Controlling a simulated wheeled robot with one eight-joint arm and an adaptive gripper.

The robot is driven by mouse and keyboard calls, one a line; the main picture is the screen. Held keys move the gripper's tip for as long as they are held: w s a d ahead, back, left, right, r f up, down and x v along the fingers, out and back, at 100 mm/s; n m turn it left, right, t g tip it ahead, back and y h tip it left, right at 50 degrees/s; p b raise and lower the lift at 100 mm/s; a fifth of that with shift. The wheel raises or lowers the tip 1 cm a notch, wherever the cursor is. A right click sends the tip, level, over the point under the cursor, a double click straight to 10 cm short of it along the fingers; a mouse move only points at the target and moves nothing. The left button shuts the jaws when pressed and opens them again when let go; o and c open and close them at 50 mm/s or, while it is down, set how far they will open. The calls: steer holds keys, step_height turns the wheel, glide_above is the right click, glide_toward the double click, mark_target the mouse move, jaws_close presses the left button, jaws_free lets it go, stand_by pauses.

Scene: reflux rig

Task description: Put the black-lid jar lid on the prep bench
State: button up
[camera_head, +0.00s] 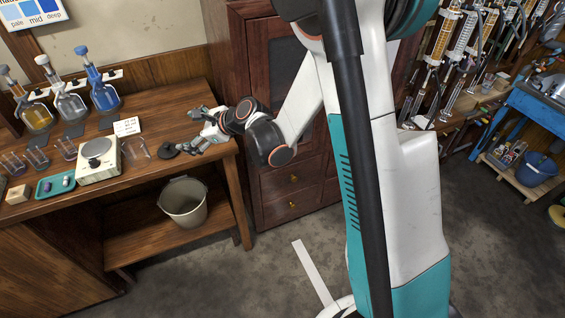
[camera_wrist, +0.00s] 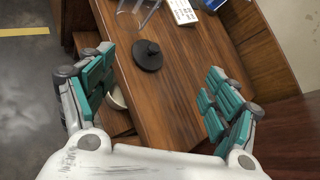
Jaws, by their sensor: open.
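The black jar lid (camera_head: 168,150) lies on the wooden bench (camera_head: 183,115), near its right end. It is a flat black disc with a small knob, and it also shows in the wrist view (camera_wrist: 147,56), apart from both fingers. My gripper (camera_head: 197,130) is open and empty, just to the right of the lid and over the bench end. In the wrist view, the spread teal fingers of my gripper (camera_wrist: 160,70) stand on either side, with the lid beyond them. A clear glass vessel (camera_head: 138,148) stands left of the lid; I cannot tell if it is the jar.
A white scale (camera_head: 98,160), a small white card (camera_head: 127,126) and a teal tray (camera_head: 55,185) sit left of the lid. Several flasks stand at the back. A grey bucket (camera_head: 184,203) is on the lower shelf. A dark wooden cabinet (camera_head: 290,188) stands right of the bench.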

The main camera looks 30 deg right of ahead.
steer(key=s+d+r+n+h, duration=0.2)
steer(key=s+d+r+n, duration=0.1)
steer(key=s+r+n, duration=0.4)
steer(key=s+d+r+n+h, duration=0.1)
steer(key=s+d+n+h, duration=0.1)
steer(key=s+n, duration=0.3)
steer(key=s+d+r+n+g+h, duration=0.1)
steer(key=s+d+n, duration=0.4)
steer(key=s, duration=0.7)
steer(key=s+d+r+n+g+h, duration=0.1)
steer(key=s+d+r+n+h, duration=0.1)
steer(key=s+n, duration=0.4)
steer(key=s+d+h, duration=0.1)
steer(key=s+d, duration=0.1)
steer(key=s, duration=0.1)
